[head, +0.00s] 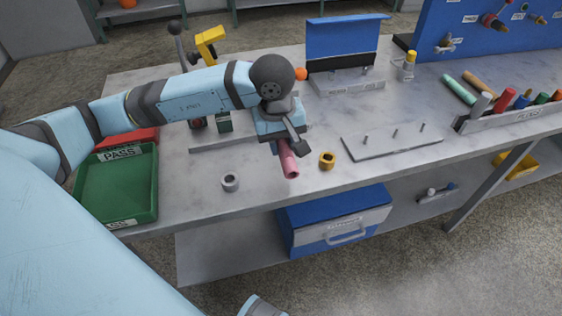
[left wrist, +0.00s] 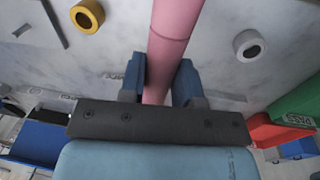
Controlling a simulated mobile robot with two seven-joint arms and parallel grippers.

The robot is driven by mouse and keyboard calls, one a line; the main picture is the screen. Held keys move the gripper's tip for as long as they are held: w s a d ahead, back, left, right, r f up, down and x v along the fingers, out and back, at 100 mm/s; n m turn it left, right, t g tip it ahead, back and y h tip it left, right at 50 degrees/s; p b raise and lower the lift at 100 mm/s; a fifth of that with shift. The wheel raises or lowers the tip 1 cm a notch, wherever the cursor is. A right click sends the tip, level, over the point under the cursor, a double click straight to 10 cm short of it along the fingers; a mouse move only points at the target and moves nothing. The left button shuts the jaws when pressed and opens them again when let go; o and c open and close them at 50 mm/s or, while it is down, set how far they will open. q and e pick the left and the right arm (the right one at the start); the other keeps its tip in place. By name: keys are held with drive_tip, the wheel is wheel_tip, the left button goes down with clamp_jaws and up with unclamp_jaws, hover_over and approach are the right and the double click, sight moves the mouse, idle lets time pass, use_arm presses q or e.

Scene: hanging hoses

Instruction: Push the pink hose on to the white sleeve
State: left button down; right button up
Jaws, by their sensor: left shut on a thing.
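The pink hose (head: 289,163) hangs down from my left gripper (head: 285,142), above the front part of the workbench. In the left wrist view the pink hose (left wrist: 173,28) runs between the two blue fingers of my left gripper (left wrist: 160,82), which is shut on it. The hose's lower end looks free and apart from other things. A pale grey-white ring (head: 230,182) lies on the bench left of the hose, and also shows in the left wrist view (left wrist: 250,45). My right gripper is not in view.
A yellow ring (head: 327,160) lies just right of the hose. A plate with upright pins (head: 390,142) and a plug rack (head: 512,116) stand further right. A green tray (head: 117,187) is at the left. The front bench edge is close, with a blue box (head: 335,221) below.

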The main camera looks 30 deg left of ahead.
use_arm(q)
drive_tip(key=shift+a+f, duration=0.1)
drive_tip(key=shift+f, duration=0.15)
drive_tip(key=shift+s+r+n, duration=0.1)
drive_tip(key=shift+r+n, duration=0.15)
drive_tip(key=shift+n, duration=0.15)
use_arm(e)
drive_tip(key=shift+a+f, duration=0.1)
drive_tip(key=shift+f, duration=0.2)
use_arm(q)
drive_tip(key=shift+b, duration=0.3)
drive_tip(key=shift+f+b, duration=0.25)
drive_tip(key=shift+b, duration=0.4)
drive_tip(key=shift+a+r, duration=0.15)
drive_tip(key=shift+a, duration=0.15)
drive_tip(key=shift+w+a+b, duration=0.5)
drive_tip(key=shift+w+a, duration=0.45)
drive_tip(key=shift+w+a+b, duration=0.35)
drive_tip(key=shift+w+a, duration=0.4)
drive_tip(key=shift+a, duration=0.1)
drive_tip(key=shift+w+a, duration=0.15)
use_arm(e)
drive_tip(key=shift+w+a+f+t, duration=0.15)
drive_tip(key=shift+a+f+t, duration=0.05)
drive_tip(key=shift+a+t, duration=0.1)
